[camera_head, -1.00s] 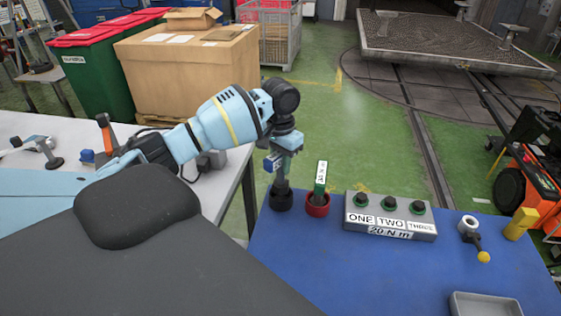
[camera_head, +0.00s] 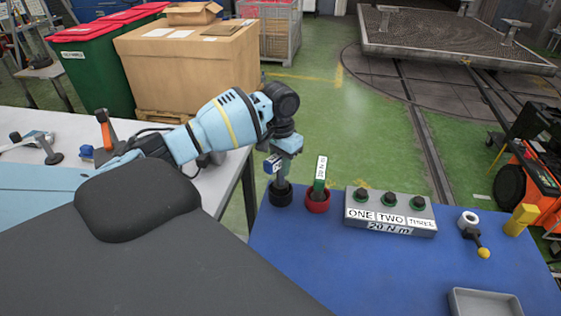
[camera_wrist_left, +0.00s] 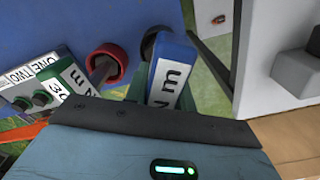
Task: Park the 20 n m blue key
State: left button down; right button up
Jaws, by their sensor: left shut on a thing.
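My left gripper (camera_head: 284,158) is shut on the blue key (camera_head: 272,165), whose blue and white tag shows beside the fingers. In the left wrist view the blue key (camera_wrist_left: 171,75) shows a label ending in "N m". Its shaft points down at the black ring holder (camera_head: 281,196) on the blue table. I cannot tell how deep the shaft sits in it. In the left wrist view the key partly hides the black ring (camera_wrist_left: 150,40). A green key (camera_head: 320,175) with a white tag stands in the red ring holder (camera_head: 317,203), just right. My right gripper is not in view.
A grey box (camera_head: 390,215) labelled ONE, TWO, THREE and 20 N m, with green-ringed knobs, stands right of the red holder. The front of the blue table (camera_head: 340,265) is clear.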

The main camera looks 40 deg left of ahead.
pick_arm(q)
jog(key=shift+f, duration=1.45)
jog(key=c, duration=1.1)
grip_release()
jog(key=shift+r, duration=3.95)
